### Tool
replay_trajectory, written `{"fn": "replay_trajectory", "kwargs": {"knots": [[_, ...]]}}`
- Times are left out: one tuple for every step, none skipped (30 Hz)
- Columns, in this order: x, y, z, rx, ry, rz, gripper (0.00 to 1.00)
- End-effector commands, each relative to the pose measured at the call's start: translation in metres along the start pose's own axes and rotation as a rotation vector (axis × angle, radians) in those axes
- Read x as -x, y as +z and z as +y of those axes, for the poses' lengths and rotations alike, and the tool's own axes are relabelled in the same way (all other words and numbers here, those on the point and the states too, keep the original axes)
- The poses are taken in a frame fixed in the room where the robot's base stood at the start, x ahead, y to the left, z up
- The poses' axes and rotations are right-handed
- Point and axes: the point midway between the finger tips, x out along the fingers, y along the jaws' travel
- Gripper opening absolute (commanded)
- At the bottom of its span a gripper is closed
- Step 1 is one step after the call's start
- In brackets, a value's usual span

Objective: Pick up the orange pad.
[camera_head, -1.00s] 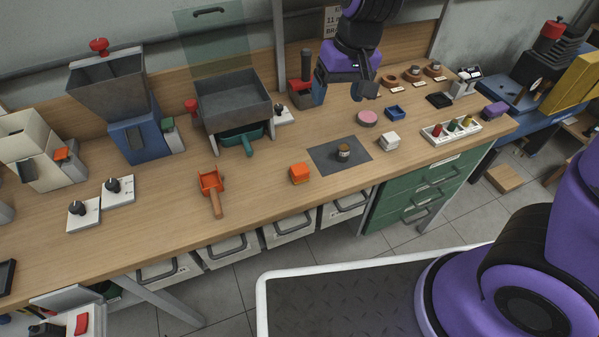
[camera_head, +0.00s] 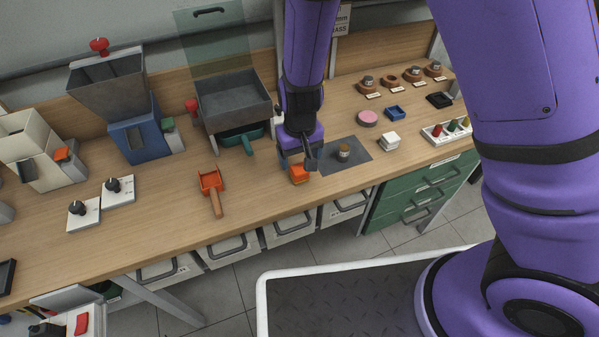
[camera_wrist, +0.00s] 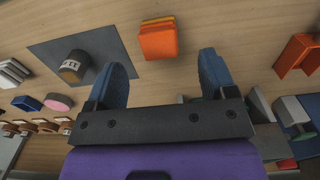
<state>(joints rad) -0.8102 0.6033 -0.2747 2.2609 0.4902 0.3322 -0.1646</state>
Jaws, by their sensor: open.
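The orange pad (camera_head: 299,174) is a small block lying on the wooden bench, left of the dark grey mat. In the wrist view the orange pad (camera_wrist: 158,40) lies just beyond my fingertips, near the middle between them in width. My gripper (camera_head: 296,160) is above and just behind the pad in the head view, partly overlapping it. In the wrist view my gripper (camera_wrist: 165,72) has its two blue-grey fingers spread wide, with nothing between them. I cannot tell the exact height of the fingers over the bench.
A dark grey mat (camera_head: 359,164) with a small brown-and-white jar (camera_head: 344,153) lies right of the pad. An orange scoop (camera_head: 211,187) lies to the left. White blocks (camera_head: 389,141) and a pink disc (camera_head: 367,118) are farther right. The grey hopper tray (camera_head: 236,103) stands behind.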

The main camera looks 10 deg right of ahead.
Motion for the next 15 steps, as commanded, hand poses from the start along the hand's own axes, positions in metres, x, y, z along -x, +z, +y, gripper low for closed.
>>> {"fn": "replay_trajectory", "kwargs": {"knots": [[-0.004, 0.0, 0.0, 0.0, 0.0, -0.001, 0.78], [-0.006, 0.0, 0.0, 0.0, 0.0, -0.001, 0.78], [-0.007, 0.0, 0.0, 0.0, 0.0, -0.001, 0.78], [-0.009, 0.0, 0.0, 0.0, 0.0, 0.0, 0.78], [-0.01, 0.0, 0.0, 0.0, 0.0, 0.0, 0.78], [-0.012, 0.0, 0.0, 0.0, 0.0, -0.001, 0.78], [-0.015, -0.001, 0.0, -0.001, 0.0, -0.001, 0.78], [-0.018, -0.001, 0.001, -0.001, 0.0, -0.002, 0.78], [-0.023, -0.002, 0.001, -0.001, 0.001, -0.003, 0.78], [-0.027, -0.003, 0.002, -0.002, 0.001, -0.003, 0.78], [-0.031, -0.004, 0.002, -0.002, 0.001, -0.003, 0.78], [-0.036, -0.005, 0.002, -0.001, 0.001, -0.002, 0.78], [-0.04, -0.005, 0.002, -0.001, 0.001, -0.003, 0.78], [-0.044, -0.005, 0.002, -0.001, 0.0, -0.003, 0.78], [-0.049, -0.006, 0.002, -0.001, 0.0, -0.001, 0.78]]}}
